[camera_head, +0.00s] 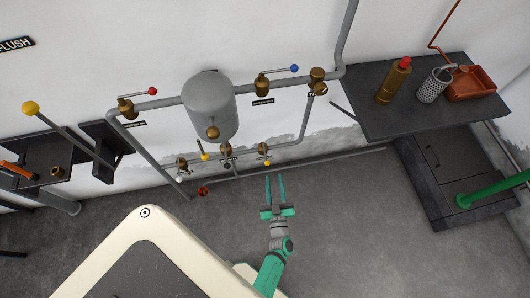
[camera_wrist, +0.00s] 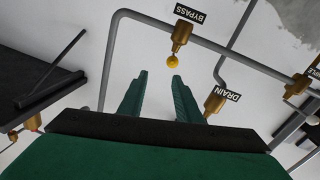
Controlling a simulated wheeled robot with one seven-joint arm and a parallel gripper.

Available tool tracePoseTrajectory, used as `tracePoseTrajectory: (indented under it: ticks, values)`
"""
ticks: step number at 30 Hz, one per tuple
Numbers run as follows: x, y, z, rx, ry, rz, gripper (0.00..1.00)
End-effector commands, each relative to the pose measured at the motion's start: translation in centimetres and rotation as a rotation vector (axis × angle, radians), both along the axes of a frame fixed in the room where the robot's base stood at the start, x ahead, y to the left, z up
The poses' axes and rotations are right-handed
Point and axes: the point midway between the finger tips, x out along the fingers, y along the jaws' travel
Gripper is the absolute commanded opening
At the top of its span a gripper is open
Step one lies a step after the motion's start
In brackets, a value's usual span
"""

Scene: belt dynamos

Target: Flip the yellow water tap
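In the wrist view, a brass tap (camera_wrist: 181,36) labelled BYPASS sits on a grey pipe and ends in a yellow knob (camera_wrist: 173,61). The knob is just beyond the fingertips of my gripper (camera_wrist: 160,76), nearer the right finger, with no contact visible. In the head view, my gripper (camera_head: 274,176) has two thin green fingers apart, with nothing between them. They point at the wall just right of and below a brass tap (camera_head: 263,149) with a yellow knob (camera_head: 267,163), which looks like the same one. Another yellow knob (camera_head: 205,157) shows further left.
A DRAIN tap (camera_wrist: 214,102) is close beside my right finger in the wrist view. A grey tank (camera_head: 209,104), a red-handled valve (camera_head: 127,108) and a blue-handled valve (camera_head: 262,84) are above. A dark shelf (camera_head: 365,126) stands right. Floor below the pipes is clear.

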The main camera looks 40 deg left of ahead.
Motion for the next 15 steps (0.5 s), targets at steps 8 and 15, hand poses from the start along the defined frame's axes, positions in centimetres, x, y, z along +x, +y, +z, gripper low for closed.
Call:
tracePoseTrajectory:
  ticks: [8,15]
  values:
    - [2.1,3.7,-1.8,-0.008,0.005,0.116,0.31]
    - [3.7,5.6,-1.8,-0.007,0.004,0.122,0.31]
